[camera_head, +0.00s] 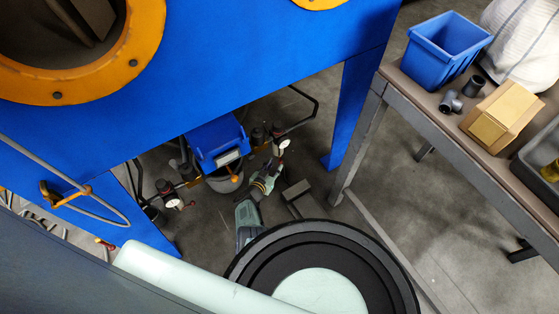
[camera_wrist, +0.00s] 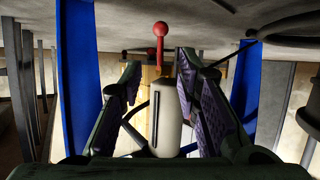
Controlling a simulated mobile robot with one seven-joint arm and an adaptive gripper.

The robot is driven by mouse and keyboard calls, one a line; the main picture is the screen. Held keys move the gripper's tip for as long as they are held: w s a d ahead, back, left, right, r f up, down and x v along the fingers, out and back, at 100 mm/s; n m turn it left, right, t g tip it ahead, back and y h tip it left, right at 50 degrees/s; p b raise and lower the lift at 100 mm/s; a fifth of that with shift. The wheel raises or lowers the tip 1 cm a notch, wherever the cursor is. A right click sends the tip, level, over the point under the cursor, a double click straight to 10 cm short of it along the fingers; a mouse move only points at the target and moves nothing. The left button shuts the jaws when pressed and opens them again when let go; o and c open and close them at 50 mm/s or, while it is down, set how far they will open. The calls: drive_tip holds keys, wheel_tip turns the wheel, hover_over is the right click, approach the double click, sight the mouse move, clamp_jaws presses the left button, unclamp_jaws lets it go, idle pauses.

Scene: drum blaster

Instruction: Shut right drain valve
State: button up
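In the wrist view a lever with a red ball knob (camera_wrist: 160,29) stands upright ahead of my gripper (camera_wrist: 158,78). A pale cylinder (camera_wrist: 168,118) with a dark slot shows below the lever, between the fingers. The fingers are spread apart; the right one overlaps the cylinder's edge in the picture, and I cannot tell whether it touches. In the head view my gripper (camera_head: 268,175) is low, beneath the blue machine (camera_head: 240,50), close to the pipes and gauge (camera_head: 283,143) on the right side. The red-knobbed lever is not clear there, so I cannot tell the valve's position.
Another gauge (camera_head: 174,203) is at the left. A machine leg (camera_head: 347,110) and a workbench (camera_head: 450,145) stand to the right. A hose (camera_head: 90,195) hangs at the left.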

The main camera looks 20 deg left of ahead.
sight(280, 161)
drive_tip(key=shift+b+x, duration=2.2)
drive_tip(key=shift+x, duration=1.3)
drive_tip(key=shift+s, duration=0.1)
clamp_jaws()
